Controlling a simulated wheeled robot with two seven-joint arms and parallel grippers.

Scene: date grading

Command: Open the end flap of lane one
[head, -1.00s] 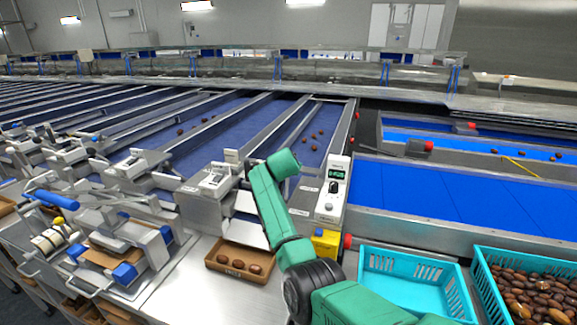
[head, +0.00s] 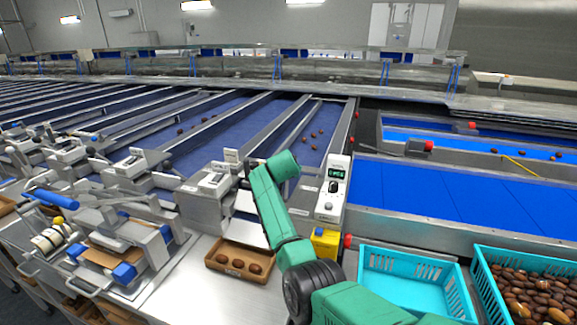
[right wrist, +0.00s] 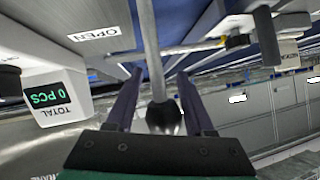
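The rightmost lane (head: 317,135) is a blue belt with several dates on it. Its end, with the pale chute (head: 246,203), is partly hidden behind my right arm. In the right wrist view, my right gripper (right wrist: 159,74) is open, its two dark fingers apart. A grey rod (right wrist: 150,45) with a black knob (right wrist: 163,116) stands between them, with gaps on both sides. A white "OPEN" label (right wrist: 94,34) is at the upper left. In the head view the right gripper is mostly hidden behind its green wrist. The flap's state is unclear. My left gripper is not in view.
A counter box (head: 334,188) stands right of the lane; its display reads 0 PCS. A brown tray (head: 237,274) with dates sits below the chute. An empty turquoise basket (head: 415,257) and a full one (head: 492,285) stand right. A yellow box (head: 325,243) is near my arm.

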